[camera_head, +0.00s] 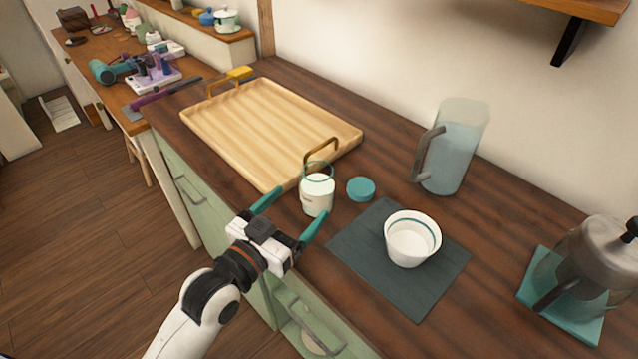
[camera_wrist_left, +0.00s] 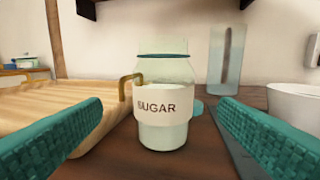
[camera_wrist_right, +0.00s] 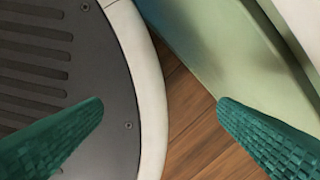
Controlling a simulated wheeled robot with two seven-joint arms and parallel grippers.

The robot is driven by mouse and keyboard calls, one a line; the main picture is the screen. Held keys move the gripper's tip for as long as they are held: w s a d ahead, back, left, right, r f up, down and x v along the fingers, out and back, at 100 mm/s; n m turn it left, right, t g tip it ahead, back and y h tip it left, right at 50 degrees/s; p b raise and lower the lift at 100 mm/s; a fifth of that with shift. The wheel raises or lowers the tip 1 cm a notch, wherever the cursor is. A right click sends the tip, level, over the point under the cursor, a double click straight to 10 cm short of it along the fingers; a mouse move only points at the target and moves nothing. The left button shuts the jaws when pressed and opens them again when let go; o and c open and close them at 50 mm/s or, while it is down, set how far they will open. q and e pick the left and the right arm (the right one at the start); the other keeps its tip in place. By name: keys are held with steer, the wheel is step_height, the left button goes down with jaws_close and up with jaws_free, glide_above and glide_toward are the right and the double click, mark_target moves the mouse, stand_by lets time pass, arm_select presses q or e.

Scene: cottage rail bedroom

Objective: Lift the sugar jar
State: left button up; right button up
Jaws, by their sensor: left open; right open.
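The sugar jar (camera_head: 317,194) is a small clear jar with white contents, upright on the dark wood counter near its front edge. In the left wrist view the jar (camera_wrist_left: 163,125) shows a "SUGAR" label and stands centred between the fingers, a little beyond the tips. A teal lid (camera_head: 361,188) lies flat on the counter just right of the jar. My left gripper (camera_head: 292,215) is open and empty, its teal fingers pointing at the jar from the front left. My right gripper (camera_wrist_right: 160,105) is open and empty, low beside a green cabinet front.
A wooden tray (camera_head: 225,132) with brass handles lies just behind and left of the jar. A white bowl (camera_head: 408,248) stands on a dark mat (camera_head: 350,250) to the right. A clear pitcher (camera_head: 455,150) and a French press (camera_head: 585,270) stand farther right.

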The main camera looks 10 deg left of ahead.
mark_target(310, 197)
arm_select(q)
steer(key=x, duration=0.7)
steer(key=shift+w+d+f, duration=0.15)
steer(key=shift+d+f, duration=0.05)
steer(key=shift+c, duration=0.5)
steer(key=c, duration=1.2)
